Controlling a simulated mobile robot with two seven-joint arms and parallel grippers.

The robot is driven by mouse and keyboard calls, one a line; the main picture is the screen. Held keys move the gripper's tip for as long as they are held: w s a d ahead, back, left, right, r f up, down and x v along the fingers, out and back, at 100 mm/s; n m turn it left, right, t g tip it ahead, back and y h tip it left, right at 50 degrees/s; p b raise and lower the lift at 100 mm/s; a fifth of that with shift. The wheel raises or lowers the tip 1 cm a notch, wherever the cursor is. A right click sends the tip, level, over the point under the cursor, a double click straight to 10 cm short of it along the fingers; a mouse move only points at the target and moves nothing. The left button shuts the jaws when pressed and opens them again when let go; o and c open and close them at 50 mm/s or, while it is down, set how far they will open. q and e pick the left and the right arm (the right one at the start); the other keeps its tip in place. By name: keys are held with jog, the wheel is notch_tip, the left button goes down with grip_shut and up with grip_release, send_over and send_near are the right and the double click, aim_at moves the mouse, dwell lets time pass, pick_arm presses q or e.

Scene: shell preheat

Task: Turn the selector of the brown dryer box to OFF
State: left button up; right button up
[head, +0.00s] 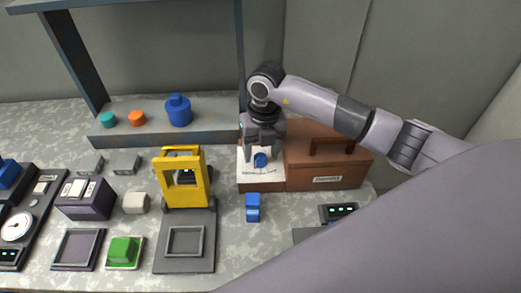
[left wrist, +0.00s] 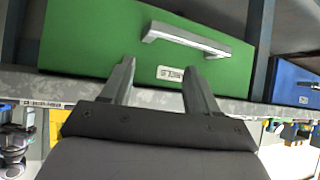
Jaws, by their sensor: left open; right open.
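The brown dryer box (head: 328,172) stands at the back right of the bench in the head view. Its white panel (head: 247,174) is on the left part, with a blue selector knob (head: 260,160) on it. My right gripper (head: 262,150) points down just over the knob, its fingers at the knob's far side; the picture is too small to tell whether they touch it. It is open. The setting of the knob is not readable. My left gripper (left wrist: 160,85) is open and empty in the left wrist view, in front of a green drawer front (left wrist: 145,40), away from the dryer box.
A yellow press-like frame (head: 184,178) stands left of the dryer box. A small blue block (head: 253,207) lies in front of it. A shelf (head: 160,130) holds a blue weight-like piece (head: 179,111). A dark device with lit digits (head: 340,212) is at front right.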

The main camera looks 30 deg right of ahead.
jog(key=shift+f, duration=0.55)
jog(key=c, duration=1)
jog(key=shift+c, duration=0.2)
